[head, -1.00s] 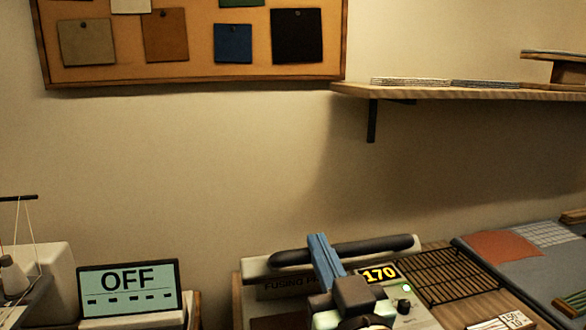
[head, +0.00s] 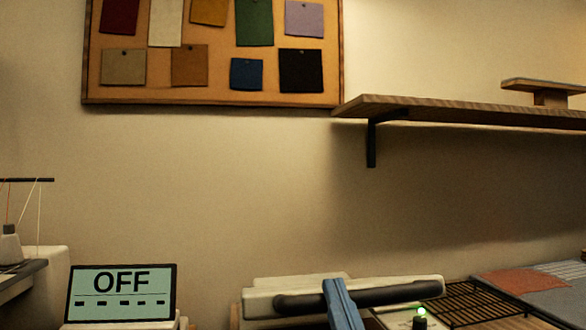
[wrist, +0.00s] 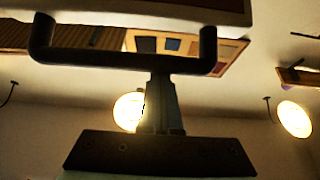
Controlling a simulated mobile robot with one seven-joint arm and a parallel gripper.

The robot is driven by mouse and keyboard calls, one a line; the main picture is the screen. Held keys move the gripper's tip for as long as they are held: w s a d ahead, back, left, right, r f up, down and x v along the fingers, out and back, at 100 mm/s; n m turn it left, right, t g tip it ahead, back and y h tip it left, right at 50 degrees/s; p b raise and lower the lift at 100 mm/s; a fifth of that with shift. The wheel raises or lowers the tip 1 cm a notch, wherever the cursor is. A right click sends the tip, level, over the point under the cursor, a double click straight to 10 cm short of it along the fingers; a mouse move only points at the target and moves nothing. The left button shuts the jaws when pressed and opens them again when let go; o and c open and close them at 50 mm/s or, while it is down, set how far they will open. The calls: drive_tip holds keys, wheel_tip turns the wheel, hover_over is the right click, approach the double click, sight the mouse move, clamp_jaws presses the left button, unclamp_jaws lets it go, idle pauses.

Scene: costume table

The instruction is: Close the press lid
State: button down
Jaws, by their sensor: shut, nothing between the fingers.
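The press lid (head: 300,283) is pale, with a long dark handle (head: 400,293) along its front, low in the head view. The lid's angle is hard to tell there. My gripper (head: 338,290) is a blue shape in front of the handle, its fingers shut and empty. In the wrist view the handle (wrist: 120,62) crosses above the dark gripper base, with the pale lid edge (wrist: 140,8) above it. My fingertips (wrist: 160,82) reach the handle's bar. Whether they touch it cannot be told. The lower press is mostly out of frame.
A screen reading OFF (head: 122,292) stands left of the press. A black wire rack (head: 480,303) and a mat with fabric pieces (head: 535,283) lie to the right. A wall shelf (head: 450,110) and a pinboard (head: 210,97) are above. A green light (head: 421,311) glows on the press.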

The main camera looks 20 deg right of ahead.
drive_tip(key=shift+t, duration=0.7)
drive_tip(key=shift+s+a+f+b, duration=0.1)
drive_tip(key=shift+s+f+b, duration=0.15)
drive_tip(key=shift+f+b, duration=0.75)
drive_tip(key=shift+s+a+f+b, duration=0.1)
drive_tip(key=shift+s+f+b, duration=0.1)
drive_tip(key=shift+f+b, duration=0.85)
drive_tip(key=shift+s+f+b, duration=0.25)
drive_tip(key=shift+f+b, duration=0.3)
drive_tip(key=shift+b, duration=0.9)
drive_tip(key=shift+r, duration=0.15)
